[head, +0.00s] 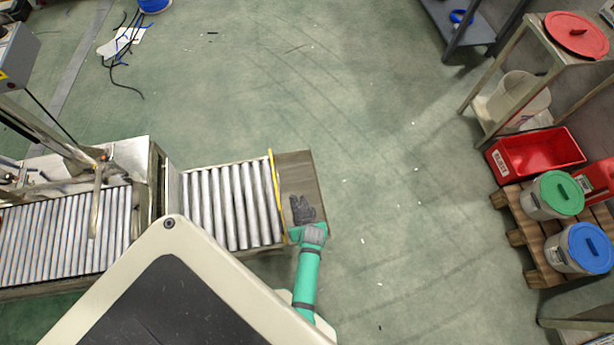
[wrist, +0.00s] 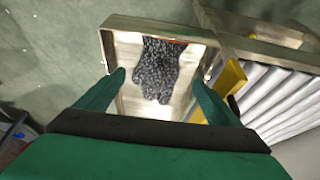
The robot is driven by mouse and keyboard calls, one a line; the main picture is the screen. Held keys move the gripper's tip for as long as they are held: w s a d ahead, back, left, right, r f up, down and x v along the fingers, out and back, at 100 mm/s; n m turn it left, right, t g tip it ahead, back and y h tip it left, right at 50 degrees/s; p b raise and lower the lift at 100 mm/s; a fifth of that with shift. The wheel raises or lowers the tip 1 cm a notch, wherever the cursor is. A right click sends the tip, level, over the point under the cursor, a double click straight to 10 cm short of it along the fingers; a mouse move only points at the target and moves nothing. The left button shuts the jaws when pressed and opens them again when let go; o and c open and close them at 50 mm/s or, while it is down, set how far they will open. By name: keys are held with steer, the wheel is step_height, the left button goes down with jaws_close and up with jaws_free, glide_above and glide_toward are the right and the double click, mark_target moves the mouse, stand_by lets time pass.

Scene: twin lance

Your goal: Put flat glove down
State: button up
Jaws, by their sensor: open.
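The flat glove (head: 302,208) is dark grey and speckled. It lies flat in a shallow metal tray (head: 299,170) at the end of the roller conveyor. In the wrist view the glove (wrist: 157,68) lies against the tray's far side, on the bare tray floor (wrist: 130,100). My gripper (head: 308,232) is at the tray's near end, just beside the glove in the head view. In the wrist view my gripper (wrist: 158,85) has its two green fingers wide apart, with nothing between them at the tips; the glove shows beyond and below them.
The roller conveyor (head: 228,205) adjoins the tray on the left, with a yellow bar (head: 274,195) between them. Open green floor (head: 400,200) lies to the right.

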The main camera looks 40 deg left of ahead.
steer(key=s+d+r+m+t, duration=0.2)
steer(key=s+d+r+t, duration=0.1)
steer(key=d+r, duration=0.5)
steer(key=s+d+r+m+t, duration=0.3)
steer(key=d+r, duration=0.3)
steer(key=r, duration=0.3)
steer(key=s+d+r+m+t+h, duration=0.1)
steer(key=s+d+r+t, duration=0.1)
steer(key=r, duration=0.7)
steer(key=s+d+r+m+t+h, duration=0.1)
steer(key=s+d+r+m+t, duration=0.1)
steer(key=r, duration=0.8)
steer(key=s+d+r+m+t+h, duration=0.1)
steer(key=s+d+r+m+t, duration=0.1)
steer(key=r, duration=0.7)
steer(key=shift+s+d+r+h, duration=0.2)
steer(key=shift+s+d+h, duration=0.15)
steer(key=shift+s, duration=0.25)
